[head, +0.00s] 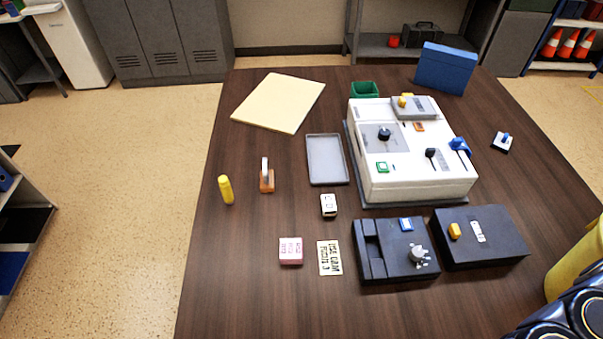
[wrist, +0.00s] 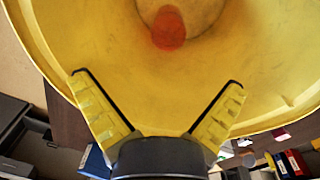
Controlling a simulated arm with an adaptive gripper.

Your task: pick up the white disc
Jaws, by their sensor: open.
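A thin white disc (head: 265,165) stands on edge in a small orange stand (head: 267,186) on the dark wooden table, left of the grey tray, in the head view. It shows nearly edge-on, and its lower part is hidden by the stand. My gripper (wrist: 158,79) is open and empty in the wrist view, its two yellow fingers spread wide. A large yellow rounded thing (wrist: 110,35) with a red round patch fills most of that view beyond the fingers. The disc is not visible in the wrist view. My gripper's fingers are not clearly visible in the head view.
A yellow cylinder (head: 226,190) stands left of the stand, and a grey tray (head: 327,180) lies right of it. A small white box (head: 328,206) is nearby. A white machine (head: 415,180) and two black boxes (head: 375,273) (head: 510,262) occupy the right. The table's left edge is close.

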